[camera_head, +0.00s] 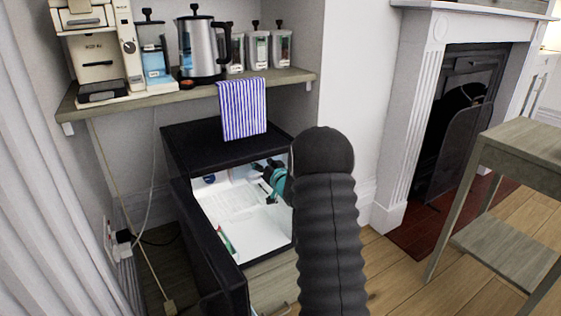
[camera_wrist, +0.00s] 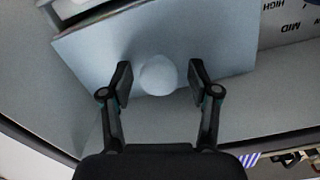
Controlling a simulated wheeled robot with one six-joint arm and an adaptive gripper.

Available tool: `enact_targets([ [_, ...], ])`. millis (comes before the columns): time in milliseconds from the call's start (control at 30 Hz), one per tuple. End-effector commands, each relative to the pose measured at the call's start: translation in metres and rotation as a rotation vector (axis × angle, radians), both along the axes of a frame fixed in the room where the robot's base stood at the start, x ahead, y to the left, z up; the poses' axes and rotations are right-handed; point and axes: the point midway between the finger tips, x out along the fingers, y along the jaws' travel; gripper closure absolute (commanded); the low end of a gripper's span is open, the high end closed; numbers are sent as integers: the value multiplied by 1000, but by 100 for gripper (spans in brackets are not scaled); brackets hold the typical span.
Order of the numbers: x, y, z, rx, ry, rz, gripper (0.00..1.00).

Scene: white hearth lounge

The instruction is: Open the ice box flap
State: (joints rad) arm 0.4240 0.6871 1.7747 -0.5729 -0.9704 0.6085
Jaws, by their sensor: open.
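The small black fridge (camera_head: 185,142) stands under the shelf with its door (camera_head: 203,245) open and its white inside lit. My gripper (camera_head: 268,180) reaches into it at the upper right; my dark arm hides the right part. In the wrist view the ice box flap (camera_wrist: 100,62) is a pale grey panel, lying at a slant to the surfaces around it. Its round knob (camera_wrist: 158,75) sits between the two fingers of my gripper (camera_wrist: 160,82), which is open. A gap shows on each side, so the fingers seem not to touch the knob. How far the flap stands open I cannot tell.
A striped cloth (camera_head: 242,108) hangs from the shelf (camera_head: 190,92) above the fridge. The shelf holds a coffee machine (camera_head: 95,50), a kettle (camera_head: 203,48) and several jars. A dial plate (camera_wrist: 288,20) marked HIGH and MID is near the flap. A wooden table (camera_head: 520,150) stands right.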

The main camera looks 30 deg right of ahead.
Motion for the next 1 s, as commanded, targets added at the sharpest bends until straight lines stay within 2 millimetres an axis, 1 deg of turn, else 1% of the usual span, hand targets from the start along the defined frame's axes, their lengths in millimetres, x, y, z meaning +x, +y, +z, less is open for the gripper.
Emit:
enact_targets([
  [33,-11,-3,-2,2,-1,-4,39],
  [767,-136,-9,-2,1,-3,-7,39],
  [800,-139,-7,2,-6,0,-8,39],
  [867,-137,-2,11,-25,22,-21,39],
  [1000,-138,6,24,-62,73,-50,39],
])
